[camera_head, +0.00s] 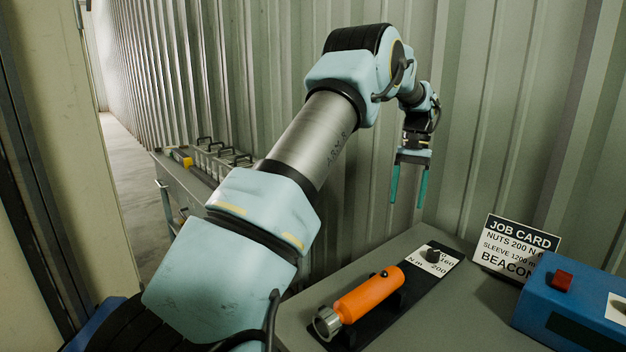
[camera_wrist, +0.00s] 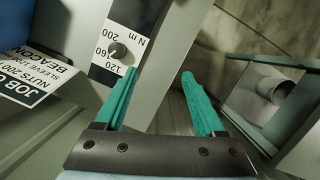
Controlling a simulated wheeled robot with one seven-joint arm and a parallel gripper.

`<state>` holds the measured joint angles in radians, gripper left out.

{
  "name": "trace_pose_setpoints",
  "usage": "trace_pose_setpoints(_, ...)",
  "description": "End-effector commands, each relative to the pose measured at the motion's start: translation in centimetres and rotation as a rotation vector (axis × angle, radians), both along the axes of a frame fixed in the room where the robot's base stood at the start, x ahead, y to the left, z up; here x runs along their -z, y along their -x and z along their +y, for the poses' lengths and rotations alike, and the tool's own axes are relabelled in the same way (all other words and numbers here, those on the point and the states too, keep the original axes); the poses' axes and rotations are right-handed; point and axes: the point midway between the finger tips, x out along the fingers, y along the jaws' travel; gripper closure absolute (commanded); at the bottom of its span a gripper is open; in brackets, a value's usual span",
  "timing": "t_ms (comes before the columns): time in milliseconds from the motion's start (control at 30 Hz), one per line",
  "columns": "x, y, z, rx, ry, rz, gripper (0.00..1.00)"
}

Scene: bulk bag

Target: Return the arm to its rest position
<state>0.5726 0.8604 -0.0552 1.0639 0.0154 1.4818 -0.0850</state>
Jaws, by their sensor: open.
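My arm, pale blue with a bare metal upper link, is raised and bent in the head view. My gripper (camera_head: 409,184) hangs at its end, pointing down, above and behind the far edge of the grey bench. Its two green fingers are apart with nothing between them. The wrist view also shows the gripper (camera_wrist: 165,100) open and empty. The bench lies below and beside the fingers, and no finger touches anything that I can see.
On the bench (camera_head: 482,318) are an orange tool (camera_head: 368,294) on a black base, a dial plate (camera_head: 434,260), a job card (camera_head: 514,247) and a blue box (camera_head: 575,300) with a red switch. A cart (camera_head: 190,178) stands left. A corrugated wall (camera_head: 480,110) is close behind the gripper.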

Motion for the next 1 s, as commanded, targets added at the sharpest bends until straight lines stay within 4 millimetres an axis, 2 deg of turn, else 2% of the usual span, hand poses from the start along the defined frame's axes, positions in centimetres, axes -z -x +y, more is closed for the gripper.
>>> trace_pose_setpoints(33,-0.5,0.0,2.4,-0.029,0.011,-0.02,0.29)
trace_pose_setpoints(167,-0.6,0.6,8.1,-0.095,0.042,-0.078,0.29)
trace_pose_setpoints(267,-0.6,2.0,12.5,-0.147,0.062,-0.123,0.29)
trace_pose_setpoints(467,0.1,7.1,21.1,-0.253,0.094,-0.218,0.29)
trace_pose_setpoints(600,1.1,12.1,26.3,-0.325,0.111,-0.286,0.29)
trace_pose_setpoints(700,1.9,15.6,29.0,-0.371,0.118,-0.329,0.29)
trace_pose_setpoints(800,2.5,18.4,30.8,-0.403,0.122,-0.36,0.29)
trace_pose_setpoints(900,2.9,20.2,31.8,-0.421,0.124,-0.38,0.29)
trace_pose_setpoints(1000,3.2,20.9,32.1,-0.429,0.126,-0.389,0.29)
